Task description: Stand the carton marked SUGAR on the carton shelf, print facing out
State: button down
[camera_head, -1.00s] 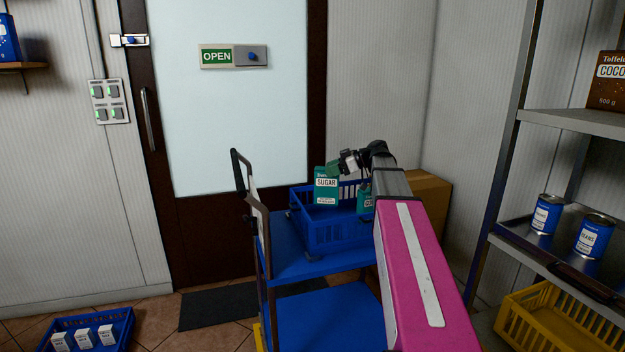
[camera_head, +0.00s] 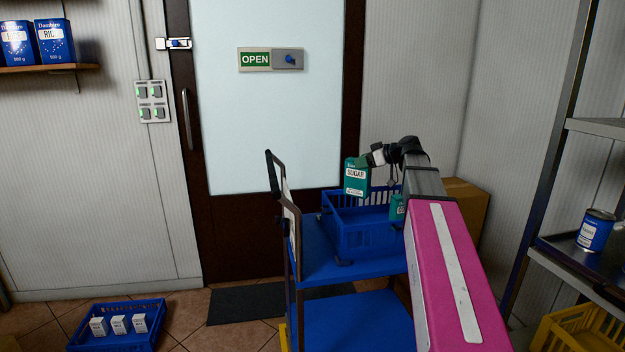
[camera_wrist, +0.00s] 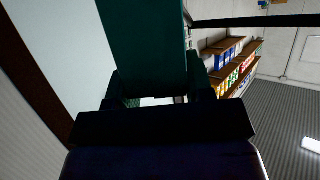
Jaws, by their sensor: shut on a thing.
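The teal carton marked SUGAR (camera_head: 356,178) is held above the blue crate on the trolley, its label facing my head camera. My gripper (camera_head: 368,160) is shut on its upper part. In the wrist view the carton (camera_wrist: 145,45) is a dark teal block between the two fingers. A wall shelf (camera_head: 50,69) at the upper left bears blue cartons, one marked RIC (camera_head: 56,42). In the wrist view, shelves with several coloured packs (camera_wrist: 228,60) show in the distance; which of these is the carton shelf, I cannot tell.
The blue crate (camera_head: 345,232) stands on a blue trolley (camera_head: 330,265) and holds another teal carton (camera_head: 397,207). A floor crate (camera_head: 115,308) holds small white cartons. A metal rack (camera_head: 590,270) with a blue tin (camera_head: 596,230) stands at right. A cardboard box (camera_head: 466,205) is behind my arm.

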jog(key=shift+w+d+r+m+t+h, duration=0.15)
jog(key=shift+w+r+m+t+h, duration=0.4)
jog(key=shift+m+t+h, duration=1)
jog(key=shift+w+d+r+m+t+h, duration=0.1)
jog(key=shift+w+r+m+t+h, duration=0.4)
jog(key=shift+m+h, duration=1.85)
jog(key=shift+w+d+r+m+t+h, duration=0.2)
jog(key=shift+w+m+t+h, duration=0.85)
jog(key=shift+m+h, duration=0.85)
jog(key=shift+s, duration=0.2)
